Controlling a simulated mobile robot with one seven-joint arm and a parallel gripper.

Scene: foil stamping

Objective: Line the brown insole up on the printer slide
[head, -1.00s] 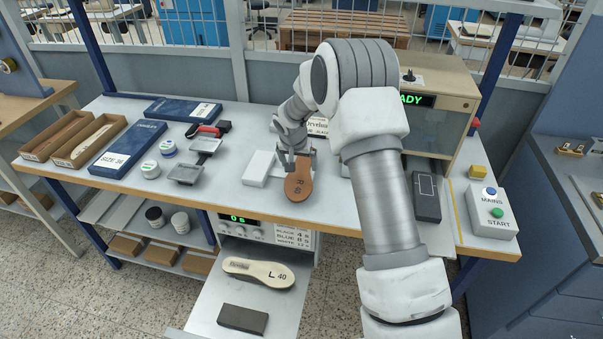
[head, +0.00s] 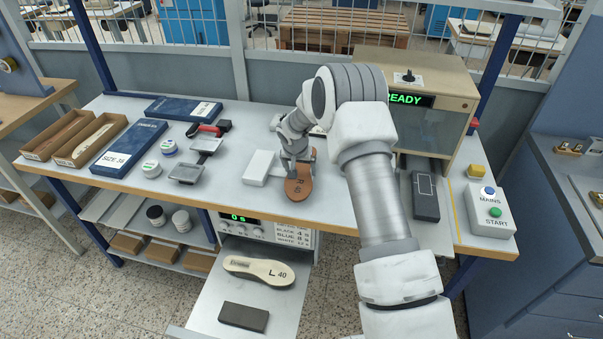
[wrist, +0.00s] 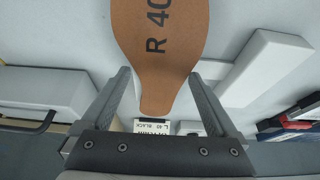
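The brown insole (head: 299,190) lies on the bench near its front edge, right of a white block (head: 258,167). In the wrist view the insole (wrist: 160,35) shows the print "R 40", with its narrow end toward me. My gripper (head: 298,165) is over the insole and hides part of it in the head view. In the wrist view my gripper's fingers (wrist: 158,72) are spread, one on each side of the insole. I cannot tell whether they touch it. A dark slab (head: 425,196), perhaps the printer slide, sits before the printer (head: 435,110), whose display reads "READY".
A control box (head: 493,210) with blue and green buttons stands at the right. Blue boxes (head: 128,148), small jars and dark pads lie left. Below the bench, a pulled-out tray (head: 285,315) holds a pale "L 40" insole (head: 259,271) and a dark block (head: 243,317).

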